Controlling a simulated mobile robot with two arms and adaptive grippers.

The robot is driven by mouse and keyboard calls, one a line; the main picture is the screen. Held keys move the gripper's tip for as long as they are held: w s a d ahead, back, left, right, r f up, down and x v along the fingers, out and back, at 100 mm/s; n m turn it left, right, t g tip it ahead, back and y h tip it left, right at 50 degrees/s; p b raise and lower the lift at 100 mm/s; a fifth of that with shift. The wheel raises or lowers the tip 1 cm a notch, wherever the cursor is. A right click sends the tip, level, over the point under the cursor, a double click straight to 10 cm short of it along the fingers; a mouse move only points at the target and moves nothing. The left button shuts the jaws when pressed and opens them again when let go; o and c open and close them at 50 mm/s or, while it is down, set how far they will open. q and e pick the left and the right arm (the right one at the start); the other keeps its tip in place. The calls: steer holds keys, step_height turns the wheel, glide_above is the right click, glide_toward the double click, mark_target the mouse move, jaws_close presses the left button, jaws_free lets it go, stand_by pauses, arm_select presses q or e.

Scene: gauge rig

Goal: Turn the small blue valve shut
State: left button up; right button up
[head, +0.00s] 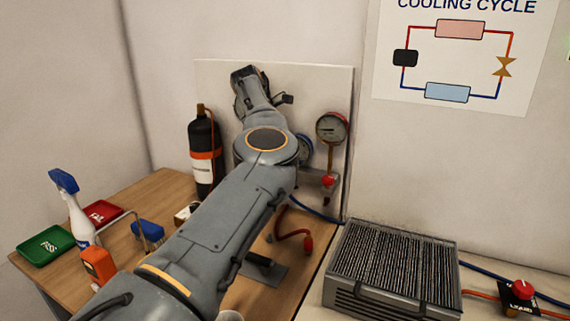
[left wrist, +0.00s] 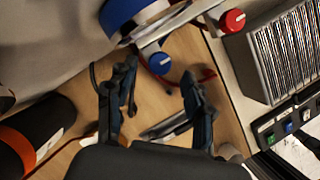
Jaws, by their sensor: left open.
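The small blue valve (left wrist: 160,63) shows in the left wrist view as a round blue knob with a pale face. It lies just beyond the tips of my left gripper (left wrist: 160,76), roughly between its two dark fingers. The fingers are apart with nothing held; I cannot tell how far the knob is from them. In the head view my left arm covers the blue valve, and the fingers cannot be made out. The blue gauge (head: 305,148) shows partly behind my arm, and its body (left wrist: 127,14) is above the knob in the left wrist view. My right gripper is not in view.
The red valve knob (head: 327,181) sits below the red gauge (head: 332,126), right of my arm. A black bottle with an orange band (head: 204,150) stands left of it. A finned unit (head: 395,262) is at right.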

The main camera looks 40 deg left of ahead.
arm_select(q)
steer(key=v, duration=0.8)
steer(key=shift+s+r, duration=0.2)
steer(key=shift+r, duration=0.1)
steer(key=shift+a, duration=0.1)
